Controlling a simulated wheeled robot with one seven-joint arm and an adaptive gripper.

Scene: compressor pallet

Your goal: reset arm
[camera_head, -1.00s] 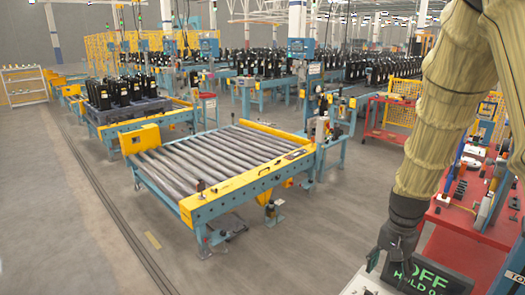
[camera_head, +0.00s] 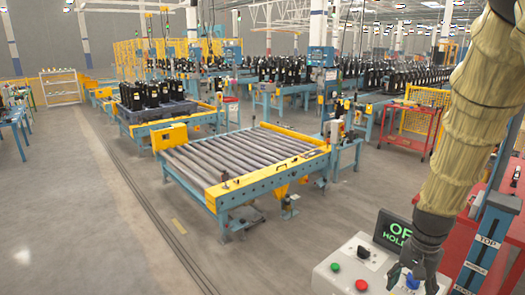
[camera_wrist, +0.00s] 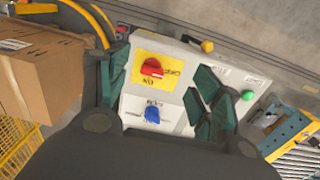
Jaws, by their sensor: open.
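My gripper (camera_head: 416,274) hangs pointing down over the right part of a white control box (camera_head: 335,283) at the lower right of the head view. In the wrist view my gripper (camera_wrist: 163,78) is open, with dark green finger pads on either side of a red knob (camera_wrist: 152,68) on a yellow plate and a blue knob (camera_wrist: 152,114). Nothing is held between the fingers. I cannot tell whether a finger touches the box. A dark screen reading OFF and HOLD (camera_head: 393,232) stands behind the box.
A blue-and-yellow roller conveyor (camera_head: 240,160) stands ahead. A red table (camera_head: 485,195) is at the right. A cardboard box (camera_wrist: 40,75) shows in the wrist view. Open floor (camera_head: 80,220) lies left.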

